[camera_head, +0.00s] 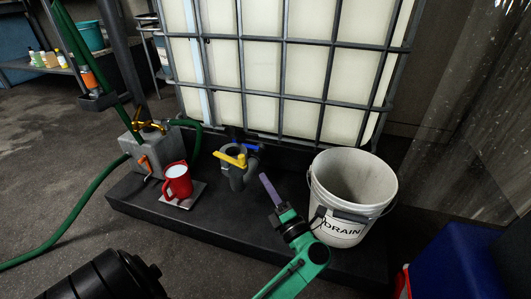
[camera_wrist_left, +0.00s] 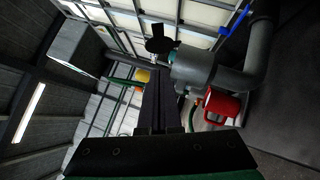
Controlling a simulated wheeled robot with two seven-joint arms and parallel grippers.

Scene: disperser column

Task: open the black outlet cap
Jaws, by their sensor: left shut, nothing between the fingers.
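The grey outlet valve (camera_head: 237,178) stands low at the front of the caged tank, with a yellow handle (camera_head: 232,160) across it. In the left wrist view the grey pipe body (camera_wrist_left: 198,68) lies just beyond the fingers. A black winged part (camera_wrist_left: 160,44), which looks like the outlet cap, shows beside the pipe end; whether it is seated or hanging I cannot tell. My left gripper (camera_head: 264,178) is shut and empty, a little right of the valve in the head view. Its fingers also show in the wrist view (camera_wrist_left: 158,78). My right gripper is not in view.
A white DRAIN bucket (camera_head: 342,224) stands right of my left gripper. A red jug (camera_head: 178,183) sits on a small scale (camera_head: 196,199) at the left. A blue lever (camera_head: 253,148) is behind the valve. A green hose (camera_head: 76,213) crosses the left floor.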

